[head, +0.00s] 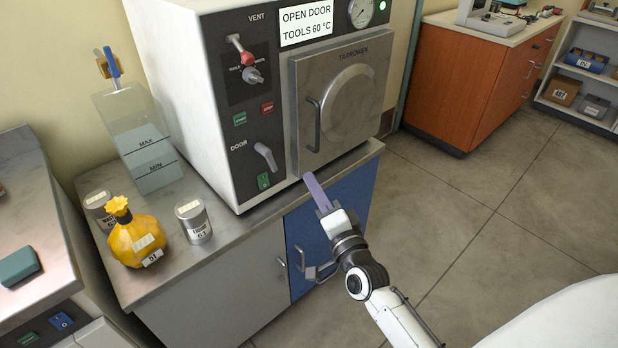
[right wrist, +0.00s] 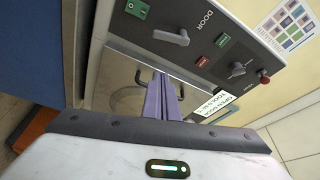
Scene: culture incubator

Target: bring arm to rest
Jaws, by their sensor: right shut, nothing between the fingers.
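My right gripper (head: 317,190) is in front of the incubator, just below its door in the head view. Its purple fingers are together and hold nothing; they also show in the right wrist view (right wrist: 162,98). The incubator (head: 215,100) stands on the counter. Its metal door (head: 345,95) looks closed and has a dark handle (head: 313,125). The display (head: 306,24) reads OPEN DOOR, TOOLS 60 °C. I cannot tell from these views how far the fingertips are from the door. My left gripper is not in view.
On the counter (head: 150,285) stand a yellow tied bag (head: 135,240), two metal canisters, one of them in front (head: 194,222), and a clear tank (head: 140,140). A blue cabinet door (head: 310,245) is below. An orange cabinet (head: 480,85) and shelves stand at right. The floor (head: 500,190) between is clear.

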